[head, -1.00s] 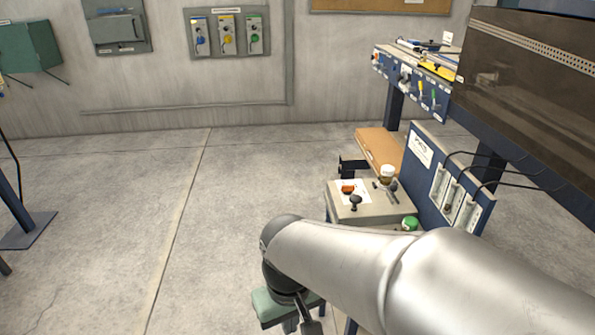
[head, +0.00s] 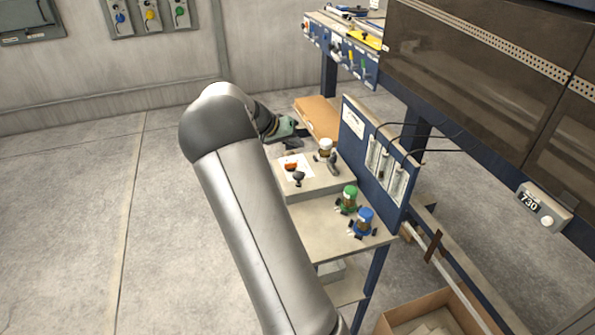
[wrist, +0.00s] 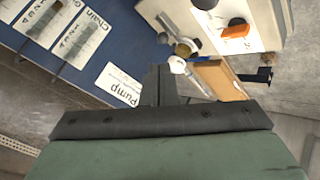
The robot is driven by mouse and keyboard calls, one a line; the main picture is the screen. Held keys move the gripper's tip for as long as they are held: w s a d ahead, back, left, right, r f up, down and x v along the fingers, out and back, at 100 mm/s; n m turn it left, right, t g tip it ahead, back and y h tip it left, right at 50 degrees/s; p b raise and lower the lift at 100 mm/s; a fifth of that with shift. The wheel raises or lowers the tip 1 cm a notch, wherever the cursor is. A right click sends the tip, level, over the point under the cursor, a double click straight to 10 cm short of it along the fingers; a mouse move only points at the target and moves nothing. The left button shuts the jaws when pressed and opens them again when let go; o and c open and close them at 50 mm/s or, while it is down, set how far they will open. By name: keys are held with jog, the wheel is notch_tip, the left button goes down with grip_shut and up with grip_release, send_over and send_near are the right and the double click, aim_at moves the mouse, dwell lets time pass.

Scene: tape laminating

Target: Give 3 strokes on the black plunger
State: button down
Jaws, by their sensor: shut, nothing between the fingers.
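The black plunger (head: 299,179) is a round black knob standing on a light grey box (head: 318,184), beside an orange part (head: 291,167). In the wrist view its black top (wrist: 205,4) is cut by the upper edge, right of centre, near the orange part (wrist: 236,32). My gripper (wrist: 160,85) is shut and empty, its fingers together in the middle of the wrist view. In the head view my gripper (head: 296,130) is behind the box, apart from the plunger. The fingertips are hard to make out there.
A blue upright panel (head: 352,122) rises to the right.

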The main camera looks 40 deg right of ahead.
aim_at(297, 175)
jog(key=shift+f, duration=0.15)
notch_tip(297, 175, down, 8)
jog(key=b, duration=0.4)
jog(key=shift+b, duration=0.35)
jog(key=shift+f, duration=0.3)
jog(key=shift+f+b, duration=0.15)
jog(key=shift+b, duration=0.3)
dwell(1.3)
jog(key=shift+f+b, duration=0.25)
jog(key=shift+b, duration=0.15)
jog(key=shift+f+b, duration=1.35)
dwell(1.1)
jog(key=shift+r, duration=0.1)
dwell(0.3)
jog(key=shift+r+p, duration=0.55)
jog(key=shift+r, duration=1.1)
